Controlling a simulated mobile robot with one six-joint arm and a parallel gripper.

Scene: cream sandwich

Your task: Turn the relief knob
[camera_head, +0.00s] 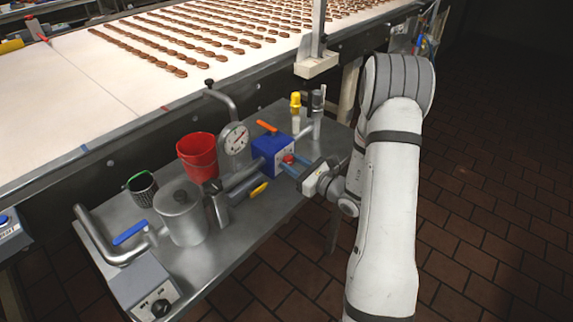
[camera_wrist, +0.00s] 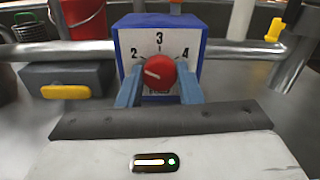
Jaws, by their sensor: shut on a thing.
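The relief knob (camera_wrist: 160,72) is a round red knob on the white dial face of a blue box (camera_wrist: 199,36), marked 2, 3 and 4. Its white pointer line points left and slightly up, below the 2. In the head view the knob (camera_head: 288,158) shows small on the front of the blue box (camera_head: 268,148). My gripper (camera_wrist: 159,88) has its two blue fingers on either side of the knob, shut on it. In the head view my gripper (camera_head: 291,167) reaches the box from the right. The lower dial markings are partly hidden by the knob and fingers.
A pressure gauge (camera_head: 235,139), a red bucket (camera_head: 198,155) and a metal pot (camera_head: 180,212) stand left of the box on the metal table (camera_head: 250,225). Pipes run to both sides of the box. A yellow handle (camera_wrist: 66,92) sits at left. A conveyor (camera_head: 100,95) with biscuits lies behind.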

